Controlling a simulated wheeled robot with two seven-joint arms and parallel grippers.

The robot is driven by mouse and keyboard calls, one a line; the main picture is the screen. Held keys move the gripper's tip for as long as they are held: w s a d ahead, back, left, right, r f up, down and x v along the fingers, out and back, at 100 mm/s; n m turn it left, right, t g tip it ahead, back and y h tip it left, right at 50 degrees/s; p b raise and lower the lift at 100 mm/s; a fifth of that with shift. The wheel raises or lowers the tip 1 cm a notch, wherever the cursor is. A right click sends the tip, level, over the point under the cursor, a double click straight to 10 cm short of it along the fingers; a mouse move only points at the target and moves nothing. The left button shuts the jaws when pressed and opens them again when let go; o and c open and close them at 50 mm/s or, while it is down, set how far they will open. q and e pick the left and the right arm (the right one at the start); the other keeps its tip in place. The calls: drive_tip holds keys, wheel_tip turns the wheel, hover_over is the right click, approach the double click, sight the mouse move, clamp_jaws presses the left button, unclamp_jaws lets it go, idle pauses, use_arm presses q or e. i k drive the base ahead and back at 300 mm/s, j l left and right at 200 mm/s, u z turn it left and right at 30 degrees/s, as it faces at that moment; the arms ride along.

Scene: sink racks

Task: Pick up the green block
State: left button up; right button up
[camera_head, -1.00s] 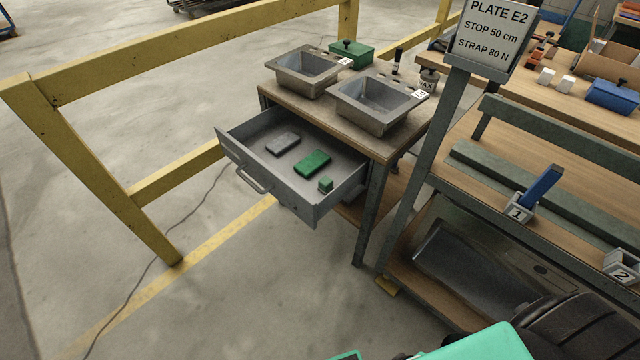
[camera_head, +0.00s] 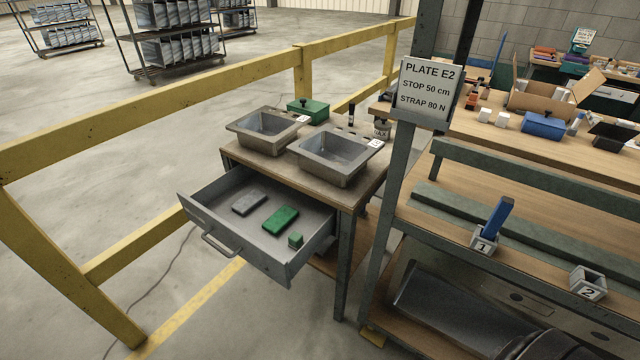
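An open grey drawer (camera_head: 237,247) juts out from under the sink table. Inside it lies a flat green block (camera_head: 280,219), with a small green cube (camera_head: 296,240) near the drawer's right front corner. A flat grey-blue block (camera_head: 248,203) lies to the left of the green block, apart from it. Neither of my grippers is in view. A dark part, probably of my own arm, shows at the bottom right edge.
Two metal sinks (camera_head: 263,133) and (camera_head: 335,157) and a green lidded box (camera_head: 308,110) stand on the table above the drawer. A sign post with a plate (camera_head: 426,90) rises to the right. A yellow railing (camera_head: 150,98) runs behind and left.

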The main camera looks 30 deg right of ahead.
sight(295, 239)
drive_tip(key=j+z, duration=0.15)
drive_tip(key=z, duration=0.25)
drive_tip(key=i+j+z, duration=0.1)
drive_tip(key=z, duration=0.3)
drive_tip(key=j+z, duration=0.2)
drive_tip(key=j, duration=0.5)
drive_tip(key=j+z, duration=0.2)
drive_tip(key=j, duration=0.5)
drive_tip(key=k+j+z, duration=0.15)
drive_tip(key=j, duration=0.55)
